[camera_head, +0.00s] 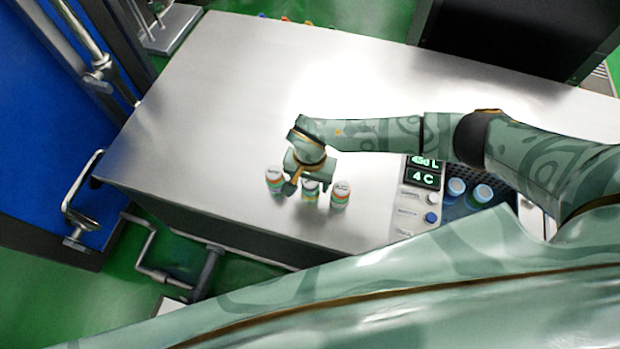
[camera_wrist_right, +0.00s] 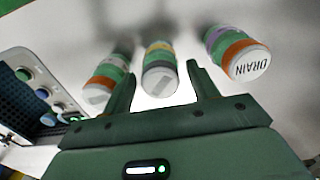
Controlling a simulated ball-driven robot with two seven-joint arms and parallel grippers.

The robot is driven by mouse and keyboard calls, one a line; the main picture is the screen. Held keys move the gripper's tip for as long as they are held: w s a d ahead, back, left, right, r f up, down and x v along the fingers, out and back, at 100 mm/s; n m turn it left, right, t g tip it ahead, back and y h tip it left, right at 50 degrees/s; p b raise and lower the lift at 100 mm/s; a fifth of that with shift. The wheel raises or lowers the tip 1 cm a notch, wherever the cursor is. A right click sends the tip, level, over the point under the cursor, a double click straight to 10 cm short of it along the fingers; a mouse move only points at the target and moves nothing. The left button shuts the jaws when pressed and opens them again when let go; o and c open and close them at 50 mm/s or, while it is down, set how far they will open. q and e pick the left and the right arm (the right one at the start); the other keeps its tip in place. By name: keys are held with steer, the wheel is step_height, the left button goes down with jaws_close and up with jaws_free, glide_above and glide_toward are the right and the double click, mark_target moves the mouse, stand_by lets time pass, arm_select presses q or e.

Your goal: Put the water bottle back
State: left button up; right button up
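Three small bottles with white caps and coloured bands stand in a row near the table's front edge: a left bottle (camera_head: 274,180), a middle bottle (camera_head: 310,191) and a right bottle (camera_head: 340,195). I cannot tell by label which is the water bottle. My right gripper (camera_head: 298,181) is over the middle one, partly hiding it. In the right wrist view its two fingers are apart, with the middle bottle (camera_wrist_right: 159,72) between their tips and gaps on both sides. The bottle marked DRAIN (camera_wrist_right: 240,55) is outside the right finger. My left gripper is out of view.
A panel with a green display (camera_head: 424,179) and buttons sits right of the bottles. Beside it a dark perforated tray (camera_head: 459,208) holds blue-topped round items (camera_head: 482,193). The metal table (camera_head: 220,110) is clear at left and behind. Small coloured items line the far edge.

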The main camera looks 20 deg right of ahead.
steer(key=shift+r, duration=0.1)
step_height(320, 180, up, 12)
steer(key=p, duration=0.3)
stand_by(0.4)
